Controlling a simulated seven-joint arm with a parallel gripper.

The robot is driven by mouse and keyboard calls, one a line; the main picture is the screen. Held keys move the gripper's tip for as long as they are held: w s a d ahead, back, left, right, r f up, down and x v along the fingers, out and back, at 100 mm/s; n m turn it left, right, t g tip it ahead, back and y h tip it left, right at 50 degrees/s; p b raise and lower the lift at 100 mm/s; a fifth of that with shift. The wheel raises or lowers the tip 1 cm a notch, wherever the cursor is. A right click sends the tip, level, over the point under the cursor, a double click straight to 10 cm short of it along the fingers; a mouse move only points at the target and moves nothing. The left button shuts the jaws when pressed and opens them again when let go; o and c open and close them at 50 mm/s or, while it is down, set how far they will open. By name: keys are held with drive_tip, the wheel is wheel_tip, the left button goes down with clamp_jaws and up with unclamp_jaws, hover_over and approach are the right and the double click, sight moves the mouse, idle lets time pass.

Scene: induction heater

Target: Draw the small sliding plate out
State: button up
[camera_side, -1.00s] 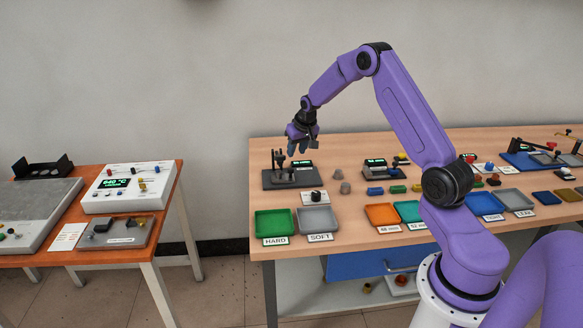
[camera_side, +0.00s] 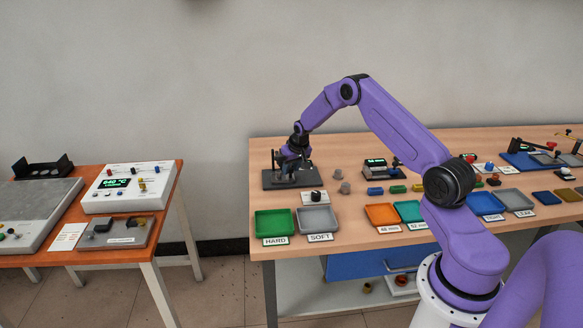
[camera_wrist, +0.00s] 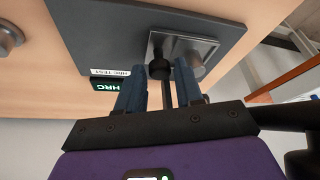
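The hardness tester, a dark base plate (camera_side: 277,184) with a dark upright stand, is at the left end of the long wooden table in the side view. In the wrist view its base (camera_wrist: 105,38) carries a small light-edged grey plate (camera_wrist: 205,45), which looks like the sliding plate. A black round knob (camera_wrist: 160,68) sits at this plate's near edge. My gripper (camera_wrist: 158,80) has its two blue fingers apart, one on each side of the knob in the picture; I cannot tell whether they touch it. In the side view my gripper (camera_side: 293,166) is low over the tester and hides part of it.
A green HRC display (camera_wrist: 110,86) stands beside the base. A black-knobbed box (camera_side: 315,198), green tray (camera_side: 273,223) and grey tray (camera_side: 317,219) lie in front. Small grey cylinders (camera_side: 345,188) stand to the right. The orange table with the heater (camera_side: 128,185) is farther left.

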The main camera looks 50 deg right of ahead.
clamp_jaws()
drive_tip(key=s+d, duration=0.7)
drive_tip(key=shift+s+d, duration=0.25)
drive_tip(key=shift+s, duration=0.05)
unclamp_jaws()
drive_tip(key=v, duration=1.7)
drive_tip(key=shift+r, duration=0.2)
